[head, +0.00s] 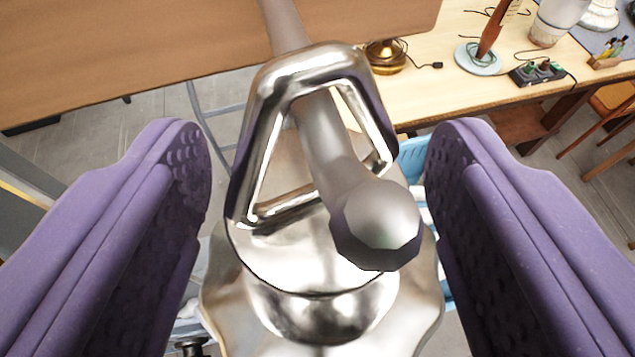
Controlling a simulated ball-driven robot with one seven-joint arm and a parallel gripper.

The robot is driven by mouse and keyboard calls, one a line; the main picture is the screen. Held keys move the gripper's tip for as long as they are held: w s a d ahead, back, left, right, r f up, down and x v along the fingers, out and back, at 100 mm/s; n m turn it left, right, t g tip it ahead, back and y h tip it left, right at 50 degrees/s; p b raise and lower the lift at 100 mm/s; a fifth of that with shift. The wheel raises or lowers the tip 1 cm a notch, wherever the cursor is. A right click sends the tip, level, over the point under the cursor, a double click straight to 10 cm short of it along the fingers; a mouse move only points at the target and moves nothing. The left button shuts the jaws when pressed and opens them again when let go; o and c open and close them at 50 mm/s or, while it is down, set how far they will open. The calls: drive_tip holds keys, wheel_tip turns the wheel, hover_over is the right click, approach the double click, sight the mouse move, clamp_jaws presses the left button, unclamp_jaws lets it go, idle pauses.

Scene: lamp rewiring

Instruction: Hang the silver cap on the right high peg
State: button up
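The silver cap (318,318) is a shiny metal piece with a wide flared base and a roughly triangular loop (265,140) on top. A grey peg (335,150) with a rounded knob end comes out from the wooden board and passes through the loop. The cap hangs below the peg, upright or nearly so. Whether the loop touches the peg is hard to tell. My gripper (318,150) is open, with one purple finger on each side of the cap. Gaps show between both fingers and the cap, and nothing is held.
A brown wooden board (150,50) fills the upper left behind the peg. A workbench (440,90) at the upper right holds a brass lamp base (385,55), a pale blue lamp base (478,58) and a power strip (537,72). A light blue bin (412,160) stands below, behind the cap.

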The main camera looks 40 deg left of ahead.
drive_tip(key=b+v, duration=0.3)
drive_tip(key=v, duration=0.4)
drive_tip(key=shift+s+d, duration=0.1)
drive_tip(key=shift+d, duration=0.1)
drive_tip(key=shift+s+r, duration=0.15)
drive_tip(key=shift+d, duration=0.1)
idle(1.4)
drive_tip(key=w+d+f+m+t+h+b, duration=0.15)
drive_tip(key=d+f+b, duration=0.25)
drive_tip(key=d+b, duration=0.5)
drive_tip(key=d+f+m+t+h+b, duration=0.15)
drive_tip(key=d+f+b, duration=0.25)
drive_tip(key=d+b, duration=0.5)
drive_tip(key=s+d+f+m+h+b, duration=0.1)
drive_tip(key=s+d+f+h+b, duration=0.1)
drive_tip(key=d+b, duration=0.4)
drive_tip(key=s+d+f+m+t+h+b, duration=0.1)
drive_tip(key=s+d+b, duration=0.3)
drive_tip(key=b, duration=0.7)
drive_tip(key=shift+d+f+m+h, duration=0.7)
drive_tip(key=shift+d+m, duration=0.1)
drive_tip(key=shift+d, duration=0.4)
